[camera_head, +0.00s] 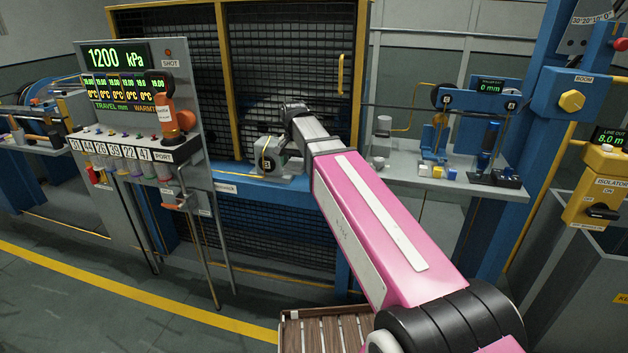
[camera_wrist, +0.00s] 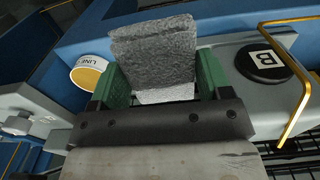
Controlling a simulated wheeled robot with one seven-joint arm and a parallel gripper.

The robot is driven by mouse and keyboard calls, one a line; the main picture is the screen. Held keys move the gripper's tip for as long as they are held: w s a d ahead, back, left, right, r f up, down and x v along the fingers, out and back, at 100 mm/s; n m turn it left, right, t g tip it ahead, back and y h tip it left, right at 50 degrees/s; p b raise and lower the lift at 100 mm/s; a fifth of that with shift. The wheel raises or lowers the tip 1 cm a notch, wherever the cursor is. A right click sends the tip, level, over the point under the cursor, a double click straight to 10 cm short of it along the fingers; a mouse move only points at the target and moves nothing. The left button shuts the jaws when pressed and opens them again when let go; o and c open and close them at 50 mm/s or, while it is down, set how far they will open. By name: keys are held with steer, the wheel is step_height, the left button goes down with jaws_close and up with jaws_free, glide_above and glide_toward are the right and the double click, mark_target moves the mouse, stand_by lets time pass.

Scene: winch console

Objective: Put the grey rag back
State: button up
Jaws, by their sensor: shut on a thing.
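In the wrist view my gripper (camera_wrist: 157,78) has its two green fingers on either side of the grey rag (camera_wrist: 155,45). The rag is a rough, folded grey piece standing out beyond the fingertips, with a paler part low between them. In the head view my pink arm reaches to the middle of the console, in front of the black mesh guard. The fingers and the rag cannot be made out there, being hidden at the far end of the arm. I cannot tell whether the rag touches any surface.
In the wrist view a black disc marked B (camera_wrist: 263,63) and a yellow rod (camera_wrist: 297,95) lie right of the rag, and a white-and-yellow cup (camera_wrist: 88,74) lies left. In the head view a gauge panel (camera_head: 125,95) stands left and a grey shelf (camera_head: 455,181) with fittings right.

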steer(key=w+d+f, duration=0.1)
steer(key=w+d, duration=0.1)
steer(key=w+d+f, duration=0.1)
steer(key=d+f, duration=0.1)
steer(key=w+d+f, duration=0.2)
steer(key=shift+w+d+f, duration=0.15)
steer(key=shift+w+d, duration=0.2)
steer(key=shift+f, duration=1.95)
steer(key=shift+f, duration=0.1)
steer(key=o, duration=0.9)
step_height(320, 180, up, 12)
